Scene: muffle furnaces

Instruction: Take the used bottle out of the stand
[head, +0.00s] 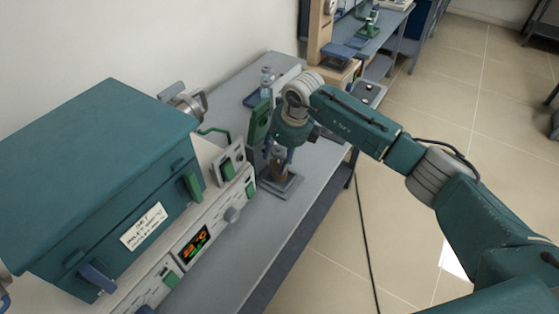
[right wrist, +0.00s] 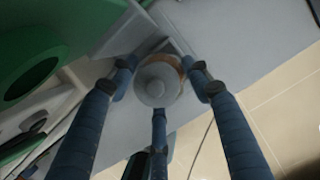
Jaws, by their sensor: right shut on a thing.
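The used bottle (head: 279,167) is small and brown with a pale top. It is upright at the small grey stand (head: 290,189) on the bench, to the right of the furnace. I cannot tell whether its base touches the stand. My right gripper (head: 279,154) comes down from above, with its blue fingers shut around the bottle's upper part. In the right wrist view the bottle's round pale top (right wrist: 158,82) sits between the three fingers (right wrist: 160,88), with a brown edge showing. My left gripper is not in view.
The teal muffle furnace (head: 100,190) with its lit control panel fills the left. A green upright part (head: 259,122) stands close behind my right gripper. Clear glassware (head: 266,80) stands farther back. The bench (head: 235,270) is bare toward the front, with open floor to the right.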

